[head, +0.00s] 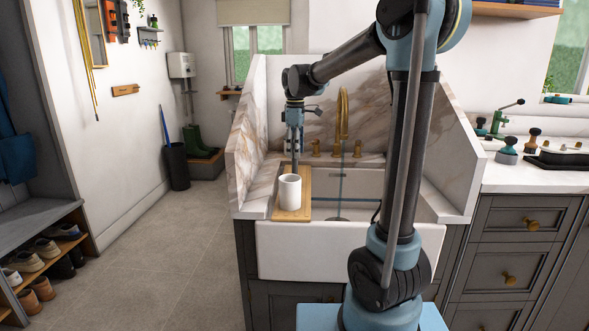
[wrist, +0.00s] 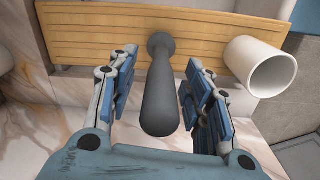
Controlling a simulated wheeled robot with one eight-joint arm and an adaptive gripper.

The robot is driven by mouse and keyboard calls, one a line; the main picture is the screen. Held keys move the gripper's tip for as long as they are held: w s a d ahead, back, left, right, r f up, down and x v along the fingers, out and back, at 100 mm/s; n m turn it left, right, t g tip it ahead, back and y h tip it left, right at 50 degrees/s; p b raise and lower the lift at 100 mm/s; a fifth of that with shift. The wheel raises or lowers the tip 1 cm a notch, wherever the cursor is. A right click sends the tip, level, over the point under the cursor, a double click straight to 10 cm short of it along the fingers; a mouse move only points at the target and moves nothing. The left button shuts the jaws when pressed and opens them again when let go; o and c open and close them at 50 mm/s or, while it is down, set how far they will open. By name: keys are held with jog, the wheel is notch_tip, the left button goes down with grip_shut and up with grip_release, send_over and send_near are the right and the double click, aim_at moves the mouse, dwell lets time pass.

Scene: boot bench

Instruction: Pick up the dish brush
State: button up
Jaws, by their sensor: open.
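The dish brush (wrist: 158,95) shows in the wrist view as a smooth dark grey handle with a rounder knob at its far end. It appears over the wooden board (wrist: 90,35); no bristles can be made out. My gripper (wrist: 160,66) is open, with one finger on each side of the handle and visible gaps between. In the head view my gripper (head: 294,160) points down over the board (head: 291,214), which lies across the left side of the sink. The brush cannot be made out there behind my gripper and the white mug.
The white mug (head: 290,192) stands on the board close to my gripper; it also shows right of the handle in the wrist view (wrist: 260,67). Marble walls (head: 249,125) flank the sink (head: 355,190). A brass tap (head: 342,115) rises behind.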

aim_at(295, 160)
jog(key=shift+f, duration=1.4)
jog(key=shift+a, duration=0.1)
grip_shut()
jog(key=shift+r, duration=0.1)
